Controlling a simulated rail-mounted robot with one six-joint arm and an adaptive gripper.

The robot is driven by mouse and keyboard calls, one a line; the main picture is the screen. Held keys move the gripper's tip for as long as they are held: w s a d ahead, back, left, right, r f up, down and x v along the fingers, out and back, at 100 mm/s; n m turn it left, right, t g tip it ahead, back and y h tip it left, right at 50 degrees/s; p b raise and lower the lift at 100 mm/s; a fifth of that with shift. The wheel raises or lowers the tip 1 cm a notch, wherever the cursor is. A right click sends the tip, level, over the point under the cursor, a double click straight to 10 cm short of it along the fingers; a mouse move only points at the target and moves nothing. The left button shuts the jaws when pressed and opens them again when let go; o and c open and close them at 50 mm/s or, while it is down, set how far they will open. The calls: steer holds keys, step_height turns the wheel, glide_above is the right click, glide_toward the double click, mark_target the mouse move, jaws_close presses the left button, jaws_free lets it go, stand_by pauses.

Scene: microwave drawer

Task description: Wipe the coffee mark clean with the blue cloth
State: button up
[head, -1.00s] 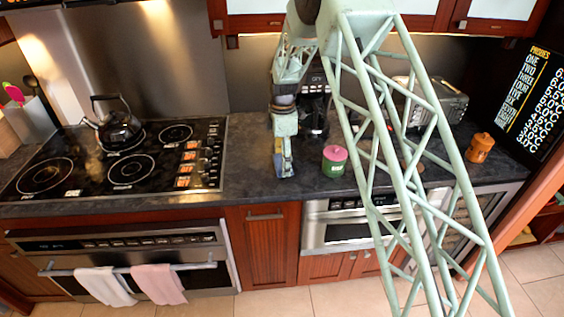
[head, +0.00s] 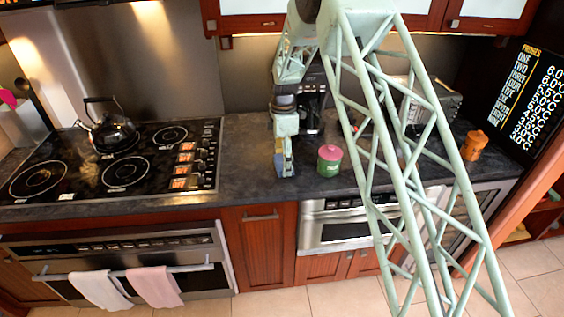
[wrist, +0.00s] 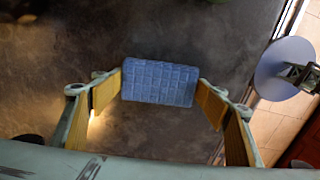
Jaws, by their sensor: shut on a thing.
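My gripper (head: 285,170) points down over the dark counter, between the stove and the green pot. In the wrist view its two fingers (wrist: 160,85) are closed on the blue cloth (wrist: 160,81), a folded, quilted-looking block pinched at its two ends. In the head view the cloth is too small to make out clearly. I cannot tell whether the cloth touches the counter (wrist: 60,50). I cannot pick out the coffee mark in either view; the counter shows only mottled dark patches, and the cloth and gripper hide part of it.
A green pot with a pink lid (head: 329,160) stands just right of my gripper. A coffee machine (head: 312,105) is behind it. The stove with a kettle (head: 113,130) is to the left. An orange canister (head: 474,145) and a toaster (head: 432,103) stand to the right.

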mark_target(297, 166)
steer(key=shift+w+d, duration=0.1)
steer(key=shift+d, duration=0.85)
steer(key=shift+w+d, duration=0.15)
steer(key=shift+d, duration=0.7)
steer(key=shift+d, duration=0.1)
steer(key=shift+w+d+f, duration=0.1)
steer(key=shift+d, duration=0.8)
steer(key=shift+d+b, duration=0.15)
steer(key=shift+b, duration=0.15)
steer(key=shift+a, duration=1.2)
